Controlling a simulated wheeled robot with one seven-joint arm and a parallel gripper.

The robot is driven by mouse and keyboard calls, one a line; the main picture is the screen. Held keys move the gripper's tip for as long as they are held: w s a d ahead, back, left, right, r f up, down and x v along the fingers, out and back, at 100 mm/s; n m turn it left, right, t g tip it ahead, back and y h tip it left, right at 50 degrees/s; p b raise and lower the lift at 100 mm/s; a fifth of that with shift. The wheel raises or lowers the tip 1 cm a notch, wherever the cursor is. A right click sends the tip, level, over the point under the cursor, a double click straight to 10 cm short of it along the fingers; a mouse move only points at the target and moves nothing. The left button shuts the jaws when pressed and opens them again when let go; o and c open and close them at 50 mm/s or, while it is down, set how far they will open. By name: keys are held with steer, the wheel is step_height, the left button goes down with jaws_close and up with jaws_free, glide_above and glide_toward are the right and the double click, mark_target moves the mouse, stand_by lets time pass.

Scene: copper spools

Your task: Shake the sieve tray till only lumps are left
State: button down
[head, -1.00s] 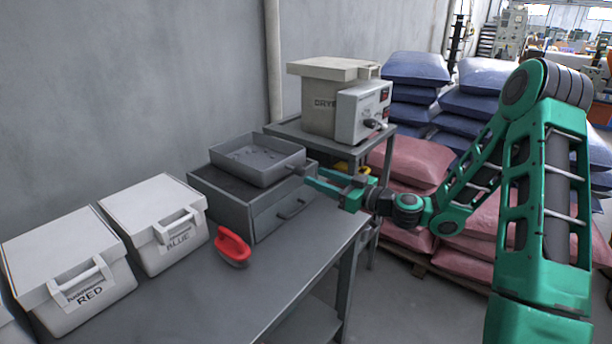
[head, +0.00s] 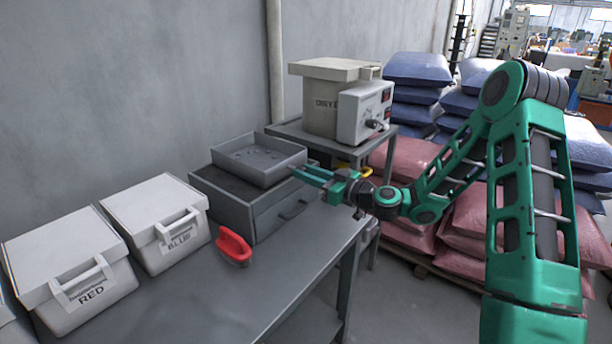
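The grey sieve tray (head: 226,160) sits on top of a dark grey drawer box at the back of the bench. It is shallow and square, and several small dark spots show on its floor. I cannot tell whether they are lumps or holes. My gripper (head: 299,170) is at the tray's right side, its fingertips at the tray's short handle. The fingers cover the handle, and I cannot tell whether they are closed on it or only around it.
The drawer box (head: 262,219) stands on the grey bench (head: 200,300). A red-handled tool (head: 234,247) lies in front of it. White lidded bins marked BLUE (head: 165,222) and RED (head: 75,270) stand left. A dryer (head: 325,105) stands behind; stacked sacks (head: 412,160) are right.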

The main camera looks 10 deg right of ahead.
steer(key=s+a, duration=0.2)
steer(key=a, duration=0.1)
steer(key=shift+s+a, duration=0.1)
steer(key=shift+s, duration=0.3)
steer(key=c, duration=1.5)
jaws_free()
steer(key=shift+o, duration=0.2)
steer(key=v, duration=1)
steer(key=shift+s+d, duration=0.25)
